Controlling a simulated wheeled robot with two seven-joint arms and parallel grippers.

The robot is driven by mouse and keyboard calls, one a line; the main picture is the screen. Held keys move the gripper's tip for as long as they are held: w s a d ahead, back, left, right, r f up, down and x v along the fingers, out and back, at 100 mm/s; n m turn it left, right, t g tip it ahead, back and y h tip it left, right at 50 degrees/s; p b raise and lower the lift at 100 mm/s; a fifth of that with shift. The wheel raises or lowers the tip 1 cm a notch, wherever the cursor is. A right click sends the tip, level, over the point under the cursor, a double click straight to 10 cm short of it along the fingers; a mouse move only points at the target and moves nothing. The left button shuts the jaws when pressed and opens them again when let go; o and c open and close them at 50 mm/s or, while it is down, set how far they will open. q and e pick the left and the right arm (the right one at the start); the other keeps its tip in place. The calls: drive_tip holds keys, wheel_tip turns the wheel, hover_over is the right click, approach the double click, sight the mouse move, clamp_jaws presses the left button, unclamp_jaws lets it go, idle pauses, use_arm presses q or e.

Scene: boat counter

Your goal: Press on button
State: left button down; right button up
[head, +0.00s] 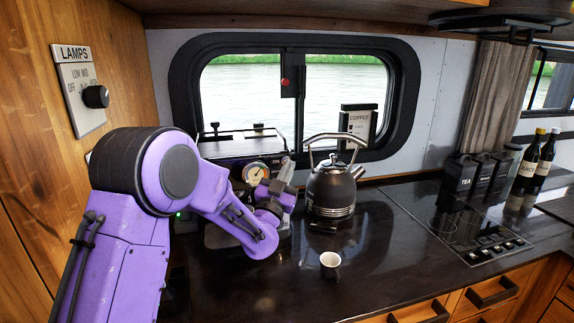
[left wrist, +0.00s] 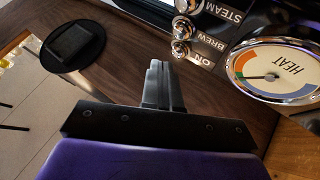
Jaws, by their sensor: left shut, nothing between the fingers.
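The coffee machine stands against the wall below the window, its round heat gauge (head: 256,172) facing me in the head view. In the left wrist view, metal buttons marked STEAM, BREW and ON line up beside the heat gauge (left wrist: 278,72). The ON button (left wrist: 180,49) is the one nearest my fingers. My left gripper (left wrist: 159,70) is shut and empty, its fingertips a little to the left of and below the ON button in that view. I cannot tell whether they touch it. In the head view my left arm hides part of the machine. My right gripper is out of view.
A dark kettle (head: 331,190) stands right of the machine, with a small white cup (head: 330,262) in front. A lamp switch panel (head: 80,88) is on the left wall. Black canisters (head: 460,174) and bottles (head: 545,160) stand at right. The front counter is mostly clear.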

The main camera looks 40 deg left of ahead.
use_arm(q)
drive_tip(key=shift+d, duration=0.1)
drive_tip(key=shift+s+d+b, duration=0.65)
drive_tip(key=shift+s+d, duration=1.3)
drive_tip(key=shift+d, duration=0.25)
